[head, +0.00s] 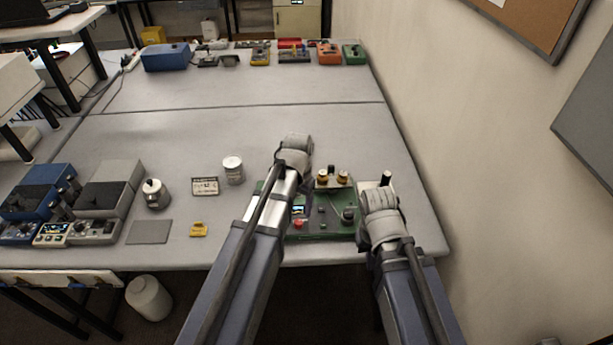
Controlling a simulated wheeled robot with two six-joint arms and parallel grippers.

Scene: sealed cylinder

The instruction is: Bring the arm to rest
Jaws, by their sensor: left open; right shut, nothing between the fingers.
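My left arm reaches in from the bottom, and its gripper end (296,147) is over the table behind the green board. My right arm's gripper end (381,200) is at the right edge of that board. The fingers of both are hidden or too small to make out, and I see nothing held. The green board (323,226) carries brass-coloured knobs (332,178), a red button and a small display; my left arm covers its left part. A white lidded cylinder (233,172) stands upright left of my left gripper. A metal canister (156,194) stands further left.
A labelled card (205,186), a yellow tag (198,230) and a grey pad (150,232) lie on the table (240,120). Blue and grey instruments (108,188) stand at the left. Several devices line the far edge. A wall (470,150) rises at the right.

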